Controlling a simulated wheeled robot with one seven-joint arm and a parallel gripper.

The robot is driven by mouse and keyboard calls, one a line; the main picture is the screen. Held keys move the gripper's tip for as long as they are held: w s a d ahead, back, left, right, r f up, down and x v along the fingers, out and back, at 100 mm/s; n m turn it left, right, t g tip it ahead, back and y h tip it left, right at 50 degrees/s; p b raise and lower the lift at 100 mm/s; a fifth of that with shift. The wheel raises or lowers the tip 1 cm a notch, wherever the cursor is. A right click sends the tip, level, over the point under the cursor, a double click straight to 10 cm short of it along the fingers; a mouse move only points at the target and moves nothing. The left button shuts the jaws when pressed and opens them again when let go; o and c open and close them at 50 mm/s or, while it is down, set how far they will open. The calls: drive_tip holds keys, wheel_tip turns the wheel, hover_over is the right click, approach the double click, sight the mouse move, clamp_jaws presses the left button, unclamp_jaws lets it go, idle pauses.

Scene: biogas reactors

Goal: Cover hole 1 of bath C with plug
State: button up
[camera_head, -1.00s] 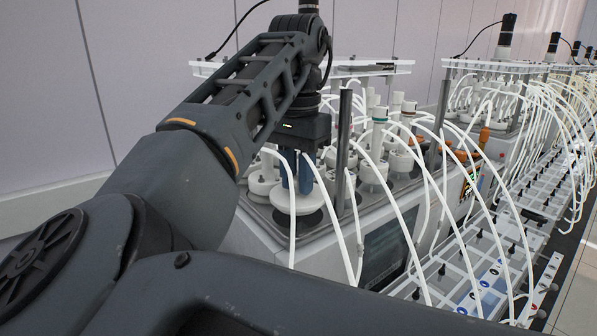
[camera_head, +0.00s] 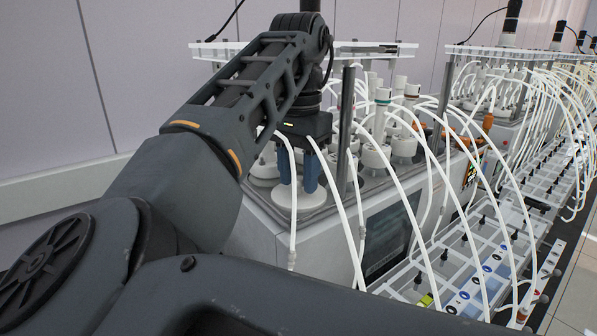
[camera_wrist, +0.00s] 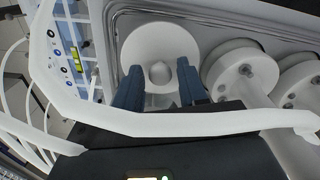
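My gripper (camera_head: 298,182) points down over the near corner of the closest bath. Its two blue fingers stand apart in both views. In the wrist view, my gripper (camera_wrist: 160,85) has a finger on each side of the small round knob of the white plug (camera_wrist: 158,45), with gaps beside the knob. The plug's wide disc (camera_head: 300,199) lies flat, apparently on the bath's grey metal top (camera_head: 318,213). Any hole under the disc is hidden. I cannot read a letter on the bath.
White lidded bottles (camera_wrist: 240,70) stand close beside the plug in the bath. White tubes (camera_wrist: 170,122) arch around my gripper and cross the wrist view. A metal post (camera_head: 347,130) rises just right of my gripper. A clear shelf (camera_head: 375,48) lies above the bath.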

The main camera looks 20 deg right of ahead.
drive_tip(key=shift+o, duration=1.2)
drive_tip(key=shift+r+p, duration=0.85)
drive_tip(key=shift+r, duration=0.05)
wheel_tip(320, 180, up, 6)
drive_tip(key=shift+f+p, duration=0.2)
drive_tip(key=shift+p, duration=0.6)
drive_tip(key=shift+a+r, duration=0.2)
drive_tip(key=shift+r, duration=0.1)
